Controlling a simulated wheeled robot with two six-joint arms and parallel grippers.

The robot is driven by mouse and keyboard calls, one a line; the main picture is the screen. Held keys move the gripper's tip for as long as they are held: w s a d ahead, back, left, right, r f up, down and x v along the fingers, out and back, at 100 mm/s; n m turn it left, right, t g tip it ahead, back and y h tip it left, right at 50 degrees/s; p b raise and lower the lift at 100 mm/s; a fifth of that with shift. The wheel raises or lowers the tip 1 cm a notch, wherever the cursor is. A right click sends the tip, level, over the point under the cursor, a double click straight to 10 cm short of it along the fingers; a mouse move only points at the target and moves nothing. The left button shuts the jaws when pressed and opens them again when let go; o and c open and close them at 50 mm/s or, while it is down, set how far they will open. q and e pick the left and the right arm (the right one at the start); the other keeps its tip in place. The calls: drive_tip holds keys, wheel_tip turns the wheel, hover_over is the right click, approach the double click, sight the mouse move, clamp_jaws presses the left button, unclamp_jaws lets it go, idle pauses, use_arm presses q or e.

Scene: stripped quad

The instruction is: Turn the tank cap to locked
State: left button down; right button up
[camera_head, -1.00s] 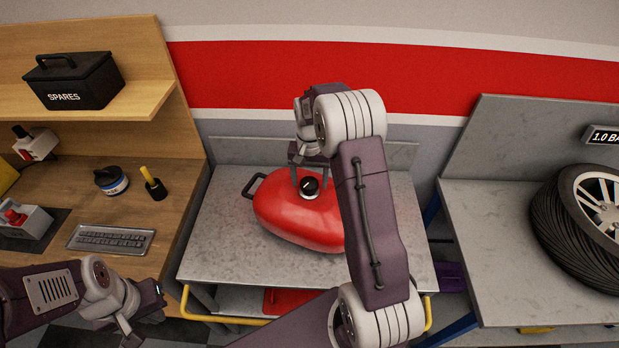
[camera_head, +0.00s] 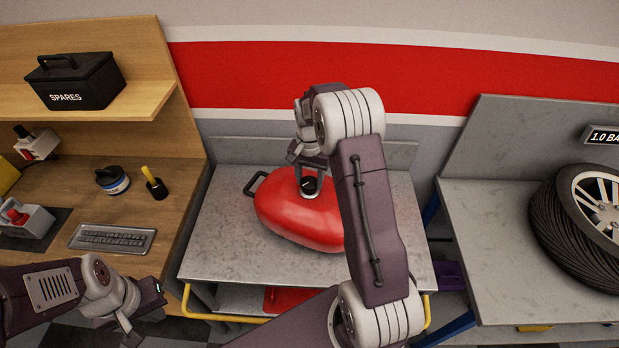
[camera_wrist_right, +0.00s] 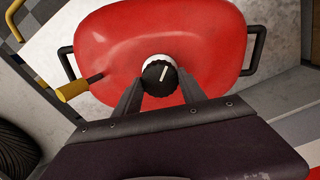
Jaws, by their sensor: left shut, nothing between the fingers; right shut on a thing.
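The red tank (camera_head: 290,218) lies on the grey metal bench, with a black handle at its left end in the head view. Its cap (camera_head: 309,185) is a black knob with a white pointer line on a pale collar. The cap also shows in the right wrist view (camera_wrist_right: 159,75), its line tilted slightly right of straight up. My right gripper (camera_head: 308,178) is shut on the cap, one finger on each side. No lock marking is readable. My left gripper (camera_head: 132,333) is shut and empty at the lower left, away from the tank. My right arm hides the tank's right end in the head view.
A yellow-handled part (camera_wrist_right: 76,90) sticks out beside the tank in the right wrist view. A wooden bench (camera_head: 150,225) with a keyboard and small tools stands left. A tyre (camera_head: 580,225) stands on the right bench. The grey bench top (camera_head: 215,240) is clear around the tank.

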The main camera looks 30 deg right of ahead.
sight(310, 182)
drive_tip(key=m+p, duration=0.1)
drive_tip(key=m, duration=0.3)
drive_tip(key=shift+m, duration=0.4)
idle(0.9)
drive_tip(key=o, duration=1.4)
drive_tip(key=shift+c, duration=0.2)
drive_tip(key=shift+r, duration=0.3)
wheel_tip(310, 182, up, 8)
drive_tip(key=b, duration=0.1)
drive_tip(key=shift+r+b, duration=0.25)
drive_tip(key=shift+b, duration=0.05)
